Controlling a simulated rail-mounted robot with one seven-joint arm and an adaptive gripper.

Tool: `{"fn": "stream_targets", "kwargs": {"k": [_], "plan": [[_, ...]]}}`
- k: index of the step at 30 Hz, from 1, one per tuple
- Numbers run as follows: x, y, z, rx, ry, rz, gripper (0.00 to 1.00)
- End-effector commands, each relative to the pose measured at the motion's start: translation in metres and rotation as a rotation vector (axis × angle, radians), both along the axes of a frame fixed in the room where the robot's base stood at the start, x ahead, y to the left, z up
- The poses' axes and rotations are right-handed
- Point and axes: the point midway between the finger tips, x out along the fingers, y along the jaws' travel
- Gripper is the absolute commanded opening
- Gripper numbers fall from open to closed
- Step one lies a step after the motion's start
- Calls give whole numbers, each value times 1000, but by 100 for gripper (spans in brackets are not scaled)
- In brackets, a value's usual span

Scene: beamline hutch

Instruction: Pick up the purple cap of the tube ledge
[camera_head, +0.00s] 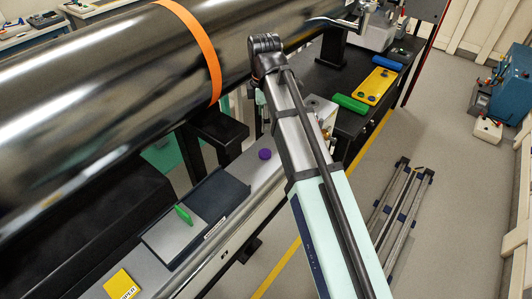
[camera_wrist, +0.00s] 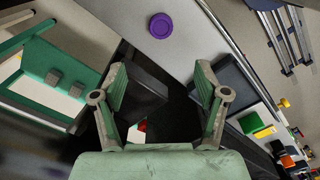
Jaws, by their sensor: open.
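The purple cap (camera_head: 265,154) is a small round disc lying on the grey ledge (camera_head: 258,172) below the large dark tube (camera_head: 110,90). In the wrist view the cap (camera_wrist: 160,26) lies flat on the pale ledge (camera_wrist: 190,50), beyond my fingertips and apart from them. My gripper (camera_wrist: 161,82) is open and empty, its two green-padded fingers spread to either side of the cap's line. In the head view my arm stands to the right of the cap, and its fingers are mostly hidden.
A dark tray (camera_head: 222,193) with a grey plate and green upright piece (camera_head: 183,214) lies left of the cap. A yellow block (camera_head: 122,285) sits farther down the ledge. A black support (camera_head: 215,132) stands behind the cap. The ledge around the cap looks clear.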

Motion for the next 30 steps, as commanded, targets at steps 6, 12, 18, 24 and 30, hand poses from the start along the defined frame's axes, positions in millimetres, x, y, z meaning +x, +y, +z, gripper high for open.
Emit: {"fn": "stream_targets", "kwargs": {"k": [6, 12, 18, 24, 30], "plan": [[-2, -1, -37, -1, 3, -1, 73], [-1, -1, -66, 0, 2, -1, 73], [0, 0, -83, 0, 0, -1, 73], [-1, 0, -89, 0, 1, -1, 73], [-3, -1, -107, 0, 2, -1, 73]]}}
